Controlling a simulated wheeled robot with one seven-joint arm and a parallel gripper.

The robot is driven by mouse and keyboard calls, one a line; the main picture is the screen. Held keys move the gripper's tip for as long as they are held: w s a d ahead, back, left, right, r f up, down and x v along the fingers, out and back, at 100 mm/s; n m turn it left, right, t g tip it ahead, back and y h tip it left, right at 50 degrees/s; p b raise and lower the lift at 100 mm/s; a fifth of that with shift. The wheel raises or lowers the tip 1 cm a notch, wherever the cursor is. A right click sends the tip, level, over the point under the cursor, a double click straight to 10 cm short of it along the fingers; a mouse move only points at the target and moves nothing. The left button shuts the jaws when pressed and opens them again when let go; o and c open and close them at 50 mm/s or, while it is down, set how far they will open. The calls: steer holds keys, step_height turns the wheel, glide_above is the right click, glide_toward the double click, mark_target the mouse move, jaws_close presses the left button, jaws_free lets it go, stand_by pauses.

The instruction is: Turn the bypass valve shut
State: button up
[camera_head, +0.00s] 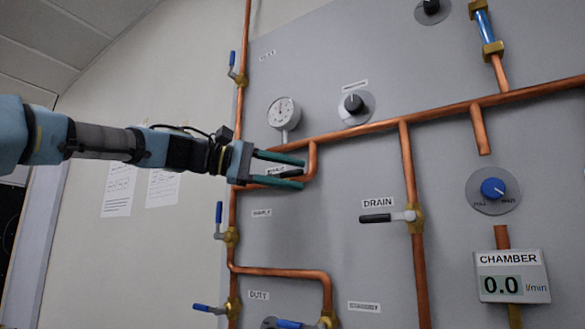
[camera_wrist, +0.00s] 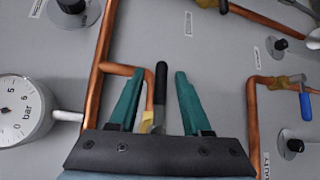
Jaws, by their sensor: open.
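The bypass valve has a black lever (camera_head: 291,173) below the gauge in the head view; its label beside it is partly covered by my gripper. In the wrist view the black lever (camera_wrist: 161,84) stands up from a brass body (camera_wrist: 147,121), roughly in line with the copper pipe run beside it. My gripper (camera_head: 303,174) is open, with one teal finger above the lever and one below. In the wrist view the fingers of my gripper (camera_wrist: 160,72) are on either side of the lever, with visible gaps. Depth and contact are unclear.
A round gauge (camera_head: 284,113) sits just above my gripper, and a black knob (camera_head: 353,104) right of it. The drain lever (camera_head: 377,218) is to the right. Blue-handled valves (camera_head: 219,214) line the left pipe. Copper pipes (camera_head: 440,112) cross the grey panel.

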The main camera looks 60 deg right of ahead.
steer(key=shift+s+d, duration=0.25)
jaws_close()
stand_by(1.4)
